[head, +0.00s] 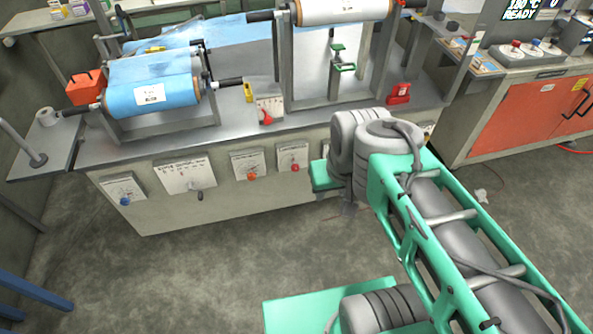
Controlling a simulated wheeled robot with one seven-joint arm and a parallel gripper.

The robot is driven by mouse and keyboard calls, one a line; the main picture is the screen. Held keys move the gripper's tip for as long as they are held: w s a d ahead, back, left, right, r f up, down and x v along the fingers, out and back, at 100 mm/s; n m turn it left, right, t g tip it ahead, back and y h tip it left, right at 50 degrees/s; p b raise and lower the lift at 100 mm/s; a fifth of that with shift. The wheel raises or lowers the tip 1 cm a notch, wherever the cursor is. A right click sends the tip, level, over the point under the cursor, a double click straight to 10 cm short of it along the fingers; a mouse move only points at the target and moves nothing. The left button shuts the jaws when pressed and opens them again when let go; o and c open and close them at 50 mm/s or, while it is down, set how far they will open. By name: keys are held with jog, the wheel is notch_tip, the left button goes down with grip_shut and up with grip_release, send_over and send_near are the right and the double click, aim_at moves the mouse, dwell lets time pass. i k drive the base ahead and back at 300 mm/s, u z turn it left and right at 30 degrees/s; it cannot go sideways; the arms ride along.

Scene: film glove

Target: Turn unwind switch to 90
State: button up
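Several switches sit on white plates along the front of the bench: one with a blue knob (125,201) at the far left, one with a grey lever (199,195), one with an orange knob (252,176) and one with a red knob (295,167). Their print is too small to read, so I cannot tell which is the unwind switch. My arm reaches from the lower right to the bench front. My gripper (347,209) is mostly hidden by the wrist, right of the red knob and apart from it; its fingers cannot be made out.
The machine bench (230,215) carries a blue film roll (175,97) at left and a white roll (345,10) on a frame. A red-handled dial (268,110) stands on its top edge. An orange-doored cabinet (510,115) is at right.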

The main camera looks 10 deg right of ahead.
aim_at(295, 168)
jog(key=u, duration=0.5)
jog(key=k, duration=1.05)
jog(key=z, duration=0.55)
jog(key=i, duration=0.75)
jog(key=u, duration=0.4)
jog(key=i, duration=0.8)
jog(key=u, duration=0.9)
